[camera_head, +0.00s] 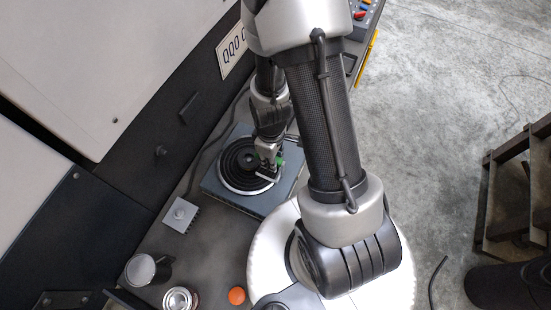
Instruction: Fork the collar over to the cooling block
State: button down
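My gripper (268,163) is over the right part of a round black coiled hot plate (237,168) set in a blue-grey base. Small green and pale metal parts (268,177) show at its fingertips; I cannot tell whether they are a fork, the collar, or both. The fingers are too small to see whether they are open or shut. A small grey square block with a round boss on top (180,214), which looks like the cooling block, sits on the dark bench left of and nearer than the hot plate. No collar can be made out for certain.
A dark machine wall (120,185) borders the left. The bench between hot plate and grey block is clear. A wooden rack (515,190) stands at right.

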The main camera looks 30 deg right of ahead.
jog(key=shift+w+a+p, duration=0.1)
jog(key=shift+w+a, duration=0.6)
jog(key=shift+w, duration=0.25)
jog(key=shift+w+a+p, duration=0.1)
jog(key=shift+w+a, duration=0.6)
jog(key=shift+w, duration=0.3)
jog(key=shift+w+a+p, duration=0.1)
jog(key=shift+w+a, duration=0.6)
jog(key=shift+w, duration=0.25)
jog(key=shift+r+p, duration=2.85)
jog(key=shift+r, duration=0.65)
jog(key=s+a+b, duration=0.1)
jog(key=s+a, duration=0.2)
jog(key=a, duration=2.5)
jog(key=shift+f, duration=0.15)
